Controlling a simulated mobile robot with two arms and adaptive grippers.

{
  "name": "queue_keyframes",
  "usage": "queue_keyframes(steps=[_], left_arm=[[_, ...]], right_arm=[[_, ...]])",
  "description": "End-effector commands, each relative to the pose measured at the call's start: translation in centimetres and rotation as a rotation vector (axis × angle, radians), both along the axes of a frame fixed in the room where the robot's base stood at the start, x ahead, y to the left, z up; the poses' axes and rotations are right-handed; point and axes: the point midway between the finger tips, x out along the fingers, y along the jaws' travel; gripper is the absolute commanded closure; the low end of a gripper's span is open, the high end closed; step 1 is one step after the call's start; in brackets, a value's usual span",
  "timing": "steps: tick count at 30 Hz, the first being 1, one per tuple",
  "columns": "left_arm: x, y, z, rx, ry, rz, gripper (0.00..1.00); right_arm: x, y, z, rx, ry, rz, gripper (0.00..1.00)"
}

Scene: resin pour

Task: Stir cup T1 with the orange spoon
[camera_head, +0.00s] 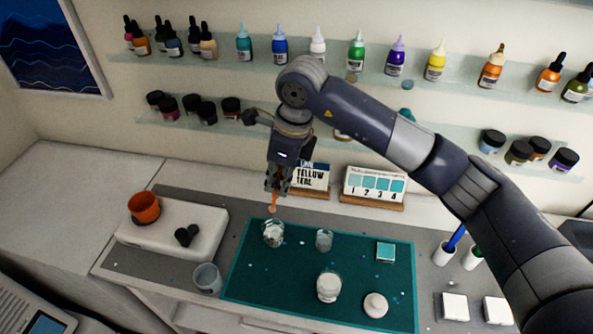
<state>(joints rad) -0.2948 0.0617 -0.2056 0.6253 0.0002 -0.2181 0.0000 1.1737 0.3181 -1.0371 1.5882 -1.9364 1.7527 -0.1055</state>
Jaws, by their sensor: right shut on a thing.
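My right gripper (276,190) points down and is shut on the orange spoon (273,207). Most of the spoon's upper part is hidden by the fingers. The spoon's visible lower end is just above the rim of a clear cup (273,234) with whitish contents, at the upper left of the green mat; I cannot tell whether it dips inside. A second clear cup (324,240) stands to the right of it. No label T1 is readable on either cup. My left gripper is not in view.
A whitish jar (328,287) and a pale round lid (375,304) are on the green mat (290,262). An empty-looking clear cup (207,279) stands left of the mat. An orange cup (144,207) sits on a white box. Card stands (374,187) stand behind the mat.

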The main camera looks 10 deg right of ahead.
Motion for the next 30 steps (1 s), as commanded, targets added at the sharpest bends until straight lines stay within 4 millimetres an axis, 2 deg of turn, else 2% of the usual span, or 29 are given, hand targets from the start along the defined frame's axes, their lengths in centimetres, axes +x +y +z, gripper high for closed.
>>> queue_keyframes(steps=[1,3,8,11,20,30], left_arm=[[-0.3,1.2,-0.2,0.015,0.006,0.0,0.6],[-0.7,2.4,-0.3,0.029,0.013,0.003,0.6],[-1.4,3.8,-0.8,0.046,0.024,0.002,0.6],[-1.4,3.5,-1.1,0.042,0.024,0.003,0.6],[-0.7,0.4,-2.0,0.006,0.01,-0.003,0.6],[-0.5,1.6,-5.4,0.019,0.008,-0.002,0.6]], right_arm=[[0.0,-0.1,-0.3,0.0,0.0,-0.001,1.0],[0.0,-0.2,-0.6,-0.001,0.001,-0.001,1.0],[-0.1,-0.5,-1.7,-0.001,0.002,-0.002,1.0],[-0.2,-0.8,-2.5,-0.001,0.002,-0.002,1.0],[-0.5,-1.5,-5.1,-0.001,0.001,0.0,1.0],[-0.2,-0.8,-8.3,-0.001,0.001,-0.001,1.0]])
